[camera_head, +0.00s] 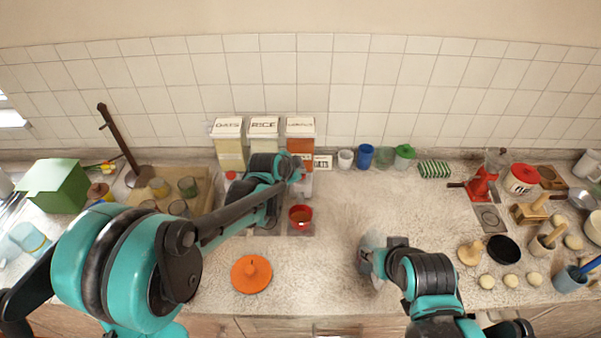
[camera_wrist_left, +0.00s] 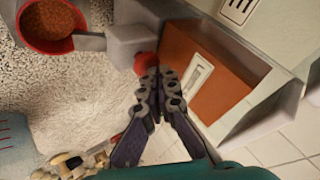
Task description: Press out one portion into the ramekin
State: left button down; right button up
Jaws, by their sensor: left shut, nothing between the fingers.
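Three labelled dispensers stand against the wall: OATS (camera_head: 230,150), RICE (camera_head: 264,133), and a third with orange-brown contents (camera_head: 300,146), its label too small to read surely. The third dispenser also fills the right of the left wrist view (camera_wrist_left: 225,72), with a grey block and red button (camera_wrist_left: 147,64) low on its front. My left gripper (camera_wrist_left: 151,76) is shut and empty, its tips at the button; contact is unclear. The red ramekin (camera_head: 301,217) stands below the dispenser front; in the wrist view it holds orange-brown grains (camera_wrist_left: 52,20). My right gripper (camera_head: 371,259) is over the counter, its fingers unclear.
A small card (camera_head: 323,162), cups (camera_head: 365,156) and a green sponge (camera_head: 435,169) line the wall. A wooden tray with glasses (camera_head: 202,190) is left. The middle right counter (camera_head: 400,205) is clear.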

pick_arm(q)
jog(key=shift+r+p, duration=0.3)
jog(key=shift+r, duration=0.4)
notch_tip(320, 180, up, 5)
jog(key=p, duration=0.3)
jog(key=shift+p, duration=0.35)
jog(key=shift+f, duration=0.1)
dwell(0.4)
